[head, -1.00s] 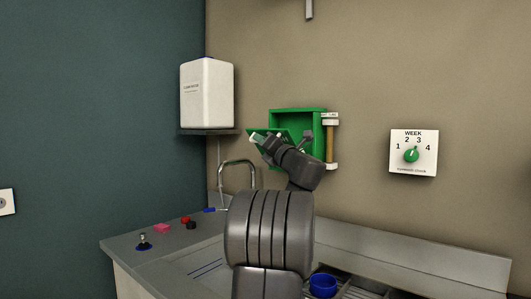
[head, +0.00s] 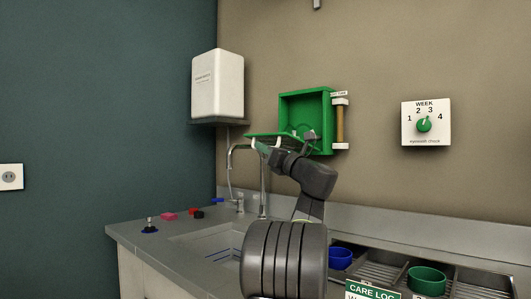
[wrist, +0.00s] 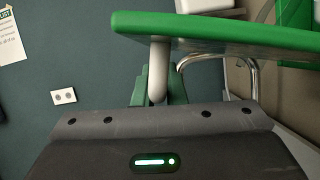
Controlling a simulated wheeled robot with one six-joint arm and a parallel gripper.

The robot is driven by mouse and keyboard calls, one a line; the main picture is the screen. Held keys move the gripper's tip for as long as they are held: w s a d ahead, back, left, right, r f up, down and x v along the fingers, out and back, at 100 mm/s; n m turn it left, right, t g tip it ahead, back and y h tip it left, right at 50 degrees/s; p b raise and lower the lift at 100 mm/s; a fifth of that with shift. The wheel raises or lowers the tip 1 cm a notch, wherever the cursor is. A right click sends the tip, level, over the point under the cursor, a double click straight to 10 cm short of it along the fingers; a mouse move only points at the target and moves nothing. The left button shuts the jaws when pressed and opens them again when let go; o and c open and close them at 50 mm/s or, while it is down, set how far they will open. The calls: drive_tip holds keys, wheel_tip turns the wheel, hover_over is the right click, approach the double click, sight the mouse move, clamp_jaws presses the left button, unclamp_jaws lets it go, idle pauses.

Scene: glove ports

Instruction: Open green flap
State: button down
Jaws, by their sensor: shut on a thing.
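The green flap (head: 262,135) hangs out nearly level from the bottom of the open green wall box (head: 307,98). In the wrist view the flap (wrist: 225,32) crosses the top, with its pale handle (wrist: 158,68) reaching down from it. My gripper (wrist: 158,90) has its green fingers on both sides of this handle and is shut on it. In the head view my gripper (head: 256,144) is at the flap's outer left end, and my arm hides part of the box's lower front.
A white dispenser (head: 217,85) sits on a shelf left of the box. A tap (head: 264,175) rises from the sink below. A brown rod (head: 340,122) stands right of the box, and a week dial (head: 425,123) is farther right.

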drive_tip(key=shift+f+b, duration=0.7)
drive_tip(key=shift+f, duration=0.2)
drive_tip(key=c, duration=1.5)
unclamp_jaws()
drive_tip(key=shift+d, duration=0.1)
drive_tip(key=v, duration=0.7)
drive_tip(key=shift+s+d+f, duration=0.1)
drive_tip(key=shift+s+f, duration=0.05)
drive_tip(key=shift+s, duration=0.05)
